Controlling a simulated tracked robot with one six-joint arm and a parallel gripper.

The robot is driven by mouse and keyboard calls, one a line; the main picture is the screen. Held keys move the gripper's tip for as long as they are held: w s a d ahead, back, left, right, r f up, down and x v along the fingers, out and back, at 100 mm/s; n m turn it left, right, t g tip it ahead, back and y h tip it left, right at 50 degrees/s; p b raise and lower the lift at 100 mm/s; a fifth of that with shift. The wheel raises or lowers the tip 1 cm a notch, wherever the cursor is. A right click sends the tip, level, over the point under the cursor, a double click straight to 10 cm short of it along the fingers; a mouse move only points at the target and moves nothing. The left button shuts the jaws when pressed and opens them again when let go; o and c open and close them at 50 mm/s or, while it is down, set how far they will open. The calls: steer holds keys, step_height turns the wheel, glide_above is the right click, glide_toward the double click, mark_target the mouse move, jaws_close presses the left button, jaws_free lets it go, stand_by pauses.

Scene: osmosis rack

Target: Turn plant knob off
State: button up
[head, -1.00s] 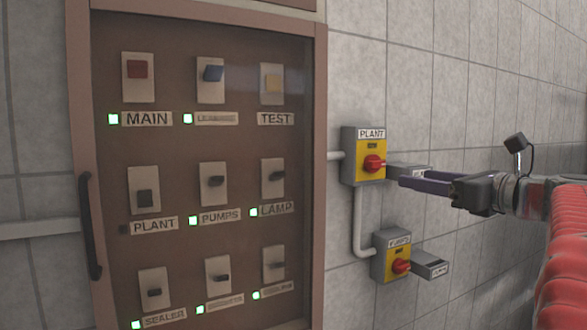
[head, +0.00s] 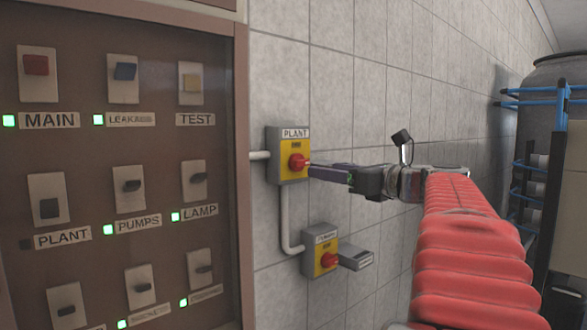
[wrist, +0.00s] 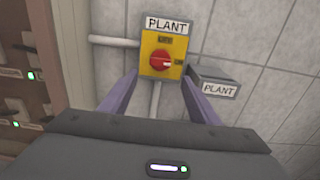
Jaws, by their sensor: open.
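The PLANT switch box (head: 289,150) is grey with a yellow face and hangs on the tiled wall. Its red knob (head: 299,162) sits on the yellow face; in the wrist view the red knob (wrist: 161,61) lies straight ahead, between the two fingers. My gripper (head: 312,172) is open, its purple fingertips close to the box. In the wrist view the gripper (wrist: 163,88) has one finger on each side, reaching toward the box's lower edge. I cannot tell whether the fingertips touch anything. A grey PLANT tag block (wrist: 214,84) sits right of the box.
A second switch box (head: 322,255) with a red knob and a grey block is below. A pipe (head: 286,220) joins the boxes. The panel (head: 145,130) with labelled switches stands at left; its PLANT light is dark. Blue-railed equipment (head: 530,95) is at far right.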

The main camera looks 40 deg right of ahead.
mark_target(304, 167)
steer(key=w, duration=0.8)
steer(key=shift+w+a, duration=0.2)
steer(key=shift+w, duration=0.2)
steer(key=shift+c, duration=0.3)
steer(key=c, duration=0.9)
steer(key=shift+a, duration=0.2)
steer(key=shift+c, duration=0.5)
steer(key=shift+d, duration=0.15)
